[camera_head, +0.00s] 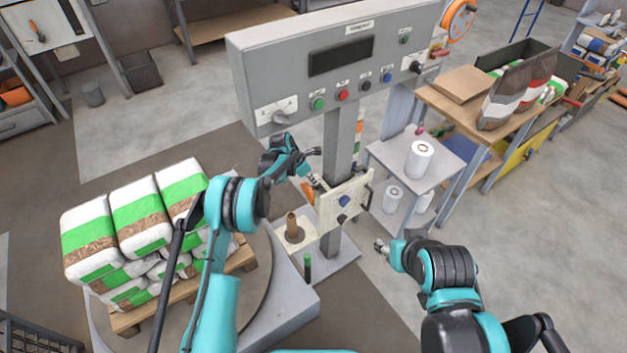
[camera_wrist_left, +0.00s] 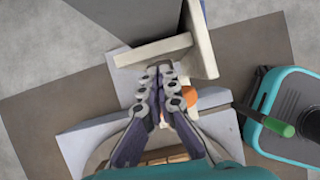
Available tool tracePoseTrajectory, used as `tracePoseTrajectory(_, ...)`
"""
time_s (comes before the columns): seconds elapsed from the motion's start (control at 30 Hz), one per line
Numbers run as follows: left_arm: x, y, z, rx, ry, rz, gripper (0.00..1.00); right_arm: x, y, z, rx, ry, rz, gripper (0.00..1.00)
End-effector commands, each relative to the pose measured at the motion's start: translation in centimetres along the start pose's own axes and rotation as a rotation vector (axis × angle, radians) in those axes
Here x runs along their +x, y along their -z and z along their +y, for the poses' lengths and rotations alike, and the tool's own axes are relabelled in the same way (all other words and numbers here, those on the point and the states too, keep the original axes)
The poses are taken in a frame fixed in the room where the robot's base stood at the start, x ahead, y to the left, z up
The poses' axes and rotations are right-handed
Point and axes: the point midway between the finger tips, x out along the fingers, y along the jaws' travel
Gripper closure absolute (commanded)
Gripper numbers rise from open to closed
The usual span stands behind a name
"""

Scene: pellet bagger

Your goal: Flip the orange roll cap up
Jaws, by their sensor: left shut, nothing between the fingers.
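The orange roll cap (camera_head: 307,192) shows as a small orange patch left of the cream plate on the grey column. It also shows in the left wrist view (camera_wrist_left: 187,98), just right of my fingers and partly hidden by them. I cannot tell its tilt. My left gripper (camera_head: 318,182) is shut and empty, close beside the cap and near the cream plate (camera_head: 345,198). In the left wrist view its fingertips (camera_wrist_left: 165,80) are together; contact with the cap cannot be made out. My right gripper (camera_head: 381,246) is low, right of the column; its fingers are too small to read.
A grey control panel (camera_head: 335,62) hangs above on the column (camera_head: 339,140). A brown cone (camera_head: 292,226) and a green-topped handle (camera_head: 307,264) stand below the plate. Stacked bags (camera_head: 140,215) are at left. A shelf with white rolls (camera_head: 419,160) is at right.

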Motion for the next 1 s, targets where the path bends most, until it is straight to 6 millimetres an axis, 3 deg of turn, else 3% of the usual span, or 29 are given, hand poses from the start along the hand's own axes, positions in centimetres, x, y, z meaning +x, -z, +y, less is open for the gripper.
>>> tracePoseTrajectory(0.37,-0.2,-0.2,-0.1,0.001,0.0,-0.003,1.0,0.0,0.0,0.0,0.0,0.0,0.0,0.5)
tracePoseTrajectory(0.57,-3.4,0.0,0.0,0.0,-0.002,-0.003,1.0,0.0,0.0,0.0,0.0,0.0,0.0,0.5)
tracePoseTrajectory(0.8,-5.9,5.7,0.5,-0.004,-0.003,-0.002,1.0,0.0,0.0,0.0,0.0,0.0,0.0,0.5)
tracePoseTrajectory(1.0,-7.5,9.2,0.6,-0.002,-0.002,-0.002,1.0,0.0,0.0,0.0,0.0,0.0,0.0,0.5)
